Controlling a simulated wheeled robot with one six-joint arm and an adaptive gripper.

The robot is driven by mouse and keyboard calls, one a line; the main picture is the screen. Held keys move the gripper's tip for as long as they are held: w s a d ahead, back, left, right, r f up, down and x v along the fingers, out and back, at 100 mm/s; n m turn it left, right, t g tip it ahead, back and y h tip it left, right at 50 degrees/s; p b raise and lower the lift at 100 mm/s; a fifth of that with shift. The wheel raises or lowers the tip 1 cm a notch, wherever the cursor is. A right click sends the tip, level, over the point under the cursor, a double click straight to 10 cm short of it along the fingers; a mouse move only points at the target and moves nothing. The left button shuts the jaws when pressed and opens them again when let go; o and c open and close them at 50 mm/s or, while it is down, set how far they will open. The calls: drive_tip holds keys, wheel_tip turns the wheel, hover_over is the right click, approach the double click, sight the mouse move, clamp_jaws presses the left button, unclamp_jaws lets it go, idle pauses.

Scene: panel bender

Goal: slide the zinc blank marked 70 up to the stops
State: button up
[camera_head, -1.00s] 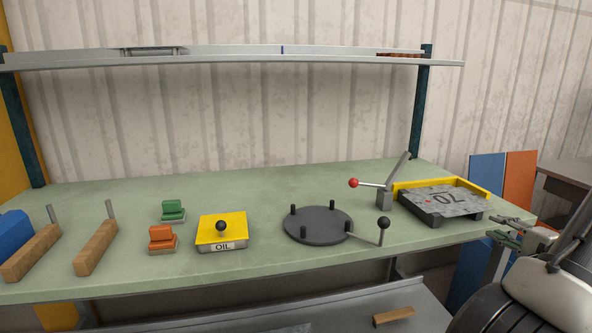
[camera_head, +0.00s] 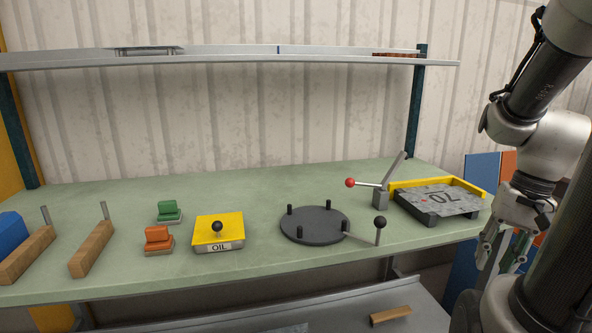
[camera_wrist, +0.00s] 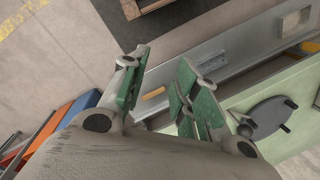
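The zinc blank marked 70 (camera_head: 440,198) lies flat on a dark bed at the right end of the green bench. A yellow stop rail (camera_head: 436,184) runs along its back and right sides. A gap shows between the blank and part of the rail; its exact width I cannot tell. My gripper (camera_head: 507,258) hangs to the right of the blank, beyond the bench end, with its fingers pointing down. In the wrist view my gripper (camera_wrist: 160,92) has its green-padded fingers spread apart with nothing between them. The blank is not visible in the wrist view.
A red-knobbed lever (camera_head: 367,184) stands left of the blank. A dark round plate (camera_head: 314,224) with pegs and a black-knobbed crank (camera_head: 380,223) is further left. A yellow OIL box (camera_head: 218,232) and wooden blocks (camera_head: 91,249) lie beyond. A shelf (camera_head: 230,61) spans above.

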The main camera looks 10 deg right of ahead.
drive_tip(key=w+a+r+n+t+h, duration=0.2)
drive_tip(key=a+r+n+t, duration=0.2)
drive_tip(key=a+r+n, duration=0.3)
drive_tip(key=shift+a+r, duration=0.35)
drive_tip(key=shift+r, duration=0.6)
drive_tip(key=shift+w+a+r, duration=0.1)
drive_tip(key=shift+a, duration=0.2)
drive_tip(key=c, duration=0.3)
drive_tip(key=shift+a+n, duration=0.15)
drive_tip(key=shift+n, duration=0.15)
clamp_jaws()
